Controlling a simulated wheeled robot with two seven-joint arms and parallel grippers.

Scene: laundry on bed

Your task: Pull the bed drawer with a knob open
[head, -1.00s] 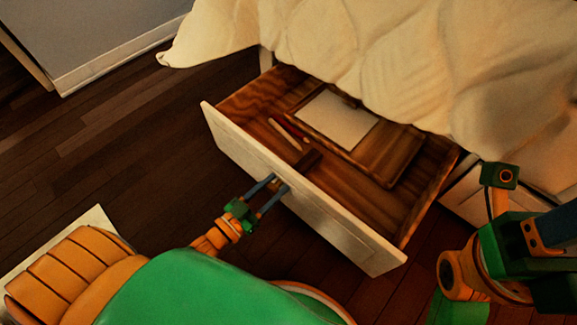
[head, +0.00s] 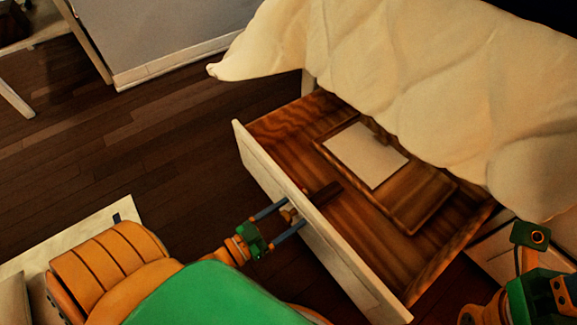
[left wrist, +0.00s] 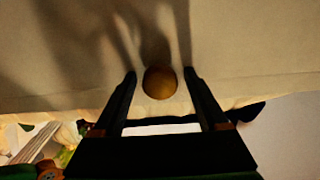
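The bed drawer (head: 345,270) with a white front is pulled out from under the bed, its wooden inside exposed. Its round brass-coloured knob (left wrist: 160,82) sits on the front; in the head view the knob (head: 289,215) is partly visible by my fingertips. My left gripper (head: 295,212) reaches the front from the left. In the left wrist view its two fingers stand on either side of the knob, with a gap on both sides, so it is open and not holding it. My right arm shows at the lower right; its fingers are not visible.
A cream blanket (head: 400,80) hangs over the bed above. Dark floor (head: 150,150) is clear left of the drawer.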

